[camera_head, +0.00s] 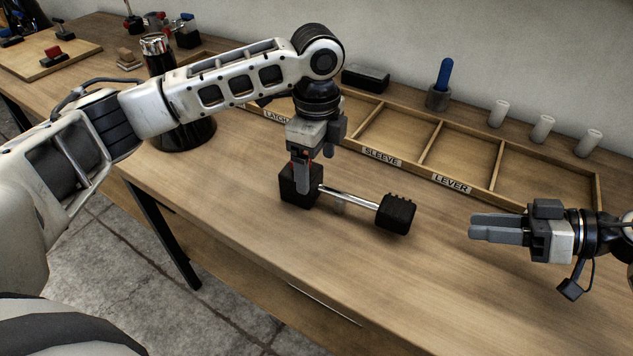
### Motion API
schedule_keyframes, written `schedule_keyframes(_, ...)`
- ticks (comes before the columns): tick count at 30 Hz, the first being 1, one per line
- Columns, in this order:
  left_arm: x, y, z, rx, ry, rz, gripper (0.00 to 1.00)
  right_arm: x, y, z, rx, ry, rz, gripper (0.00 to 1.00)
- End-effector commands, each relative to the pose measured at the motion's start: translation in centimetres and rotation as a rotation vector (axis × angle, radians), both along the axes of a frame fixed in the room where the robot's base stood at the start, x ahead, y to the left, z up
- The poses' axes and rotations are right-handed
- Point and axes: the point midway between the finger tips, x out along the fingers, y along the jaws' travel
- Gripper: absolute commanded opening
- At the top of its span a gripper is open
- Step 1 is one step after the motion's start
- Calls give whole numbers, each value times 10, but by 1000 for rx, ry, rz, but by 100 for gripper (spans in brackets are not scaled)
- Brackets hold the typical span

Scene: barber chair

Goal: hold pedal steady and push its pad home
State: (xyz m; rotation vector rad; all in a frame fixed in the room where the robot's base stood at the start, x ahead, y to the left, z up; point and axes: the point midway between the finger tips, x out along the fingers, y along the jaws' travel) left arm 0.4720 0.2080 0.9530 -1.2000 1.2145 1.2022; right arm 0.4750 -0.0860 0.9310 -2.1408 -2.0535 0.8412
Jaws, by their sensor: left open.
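The pedal lies on the workbench in the middle of the camera_head view. It has a black block (290,188) at its left end and a metal rod (348,195). A black pad (396,214) with small studs on top is at the rod's right end. My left gripper (314,173) points down at the black block, open, with one finger in front of the block. Its fingers partly hide the block, and I cannot tell whether they touch it. My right gripper (472,226) points left, to the right of the pad and apart from it. Its finger gap is unclear.
A wooden tray (489,197) with compartments labelled LATCH, SLEEVE and LEVER runs behind the pedal. Behind it stand a blue-handled tool (444,78), a black box (366,78) and white cylinders (543,128). A dark canister (157,55) is at left. The bench front is clear.

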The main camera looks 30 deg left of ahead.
Motion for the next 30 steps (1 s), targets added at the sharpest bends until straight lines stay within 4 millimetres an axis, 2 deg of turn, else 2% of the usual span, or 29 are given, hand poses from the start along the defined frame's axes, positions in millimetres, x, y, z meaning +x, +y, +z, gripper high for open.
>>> schedule_keyframes(3, -1, 0, -24, 1, 4, 1, 82, 0, 0, 0, 0, 0, 0, 36)
schedule_keyframes(9, 0, 0, -50, 0, 2, 0, 82, 0, 0, 0, 0, 0, 0, 36)
schedule_keyframes(15, 0, 0, -60, 0, 0, 1, 82, 0, 0, 0, 0, 0, 0, 36)
schedule_keyframes(23, 0, 0, -61, 0, -1, 0, 82, 0, 0, 0, 0, 0, 0, 36)
schedule_keyframes(30, 0, 0, -61, -1, 0, 0, 15, 0, 0, 0, 0, 0, 0, 36)
